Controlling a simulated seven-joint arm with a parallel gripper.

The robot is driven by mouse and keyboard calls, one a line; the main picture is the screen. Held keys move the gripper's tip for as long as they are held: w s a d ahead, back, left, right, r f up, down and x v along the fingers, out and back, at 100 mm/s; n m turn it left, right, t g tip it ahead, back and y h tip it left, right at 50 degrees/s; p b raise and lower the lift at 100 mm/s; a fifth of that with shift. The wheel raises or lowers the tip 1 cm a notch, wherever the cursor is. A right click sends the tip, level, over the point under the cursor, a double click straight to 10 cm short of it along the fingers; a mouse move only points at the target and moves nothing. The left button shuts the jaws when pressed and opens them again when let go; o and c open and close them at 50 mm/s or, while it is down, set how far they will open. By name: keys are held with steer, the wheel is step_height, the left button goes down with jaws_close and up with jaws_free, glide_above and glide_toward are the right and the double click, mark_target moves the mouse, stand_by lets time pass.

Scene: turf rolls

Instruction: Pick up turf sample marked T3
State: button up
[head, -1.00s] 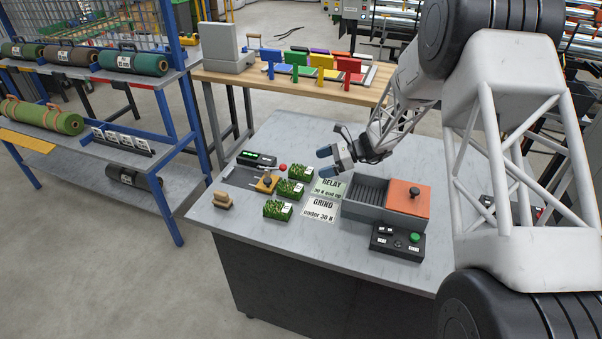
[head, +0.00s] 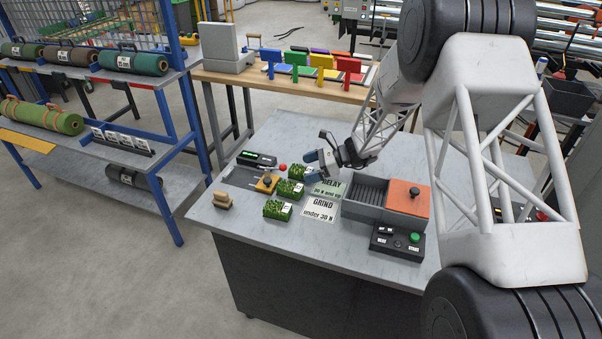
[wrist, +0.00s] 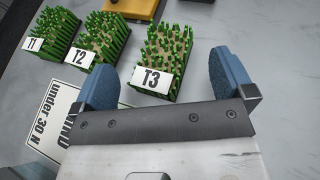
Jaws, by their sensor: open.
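The turf sample marked T3 (wrist: 165,62) is a green bristly block with a brownish middle and a white label. In the wrist view it lies just beyond and between my gripper's two blue fingers (wrist: 162,84). The fingers are apart, with nothing held. In the head view, T3 (head: 296,172) is the farthest of three blocks, and my gripper (head: 314,162) is close above its right side, partly overlapping it. Samples T2 (wrist: 95,50) and T1 (wrist: 52,32) stand to its left in the wrist view; T2 (head: 290,189) and T1 (head: 277,210) also show in the head view.
The GRIND card (head: 319,208) and the RELAY card (head: 330,189) lie right of the samples. A grey bin (head: 363,207) with an orange lid (head: 408,196) stands farther right. A yellow board with a knob (head: 266,184) is left of the samples. The table's front left is mostly clear.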

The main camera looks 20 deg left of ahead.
steer(key=shift+x, duration=1.25)
steer(key=c, duration=1.4)
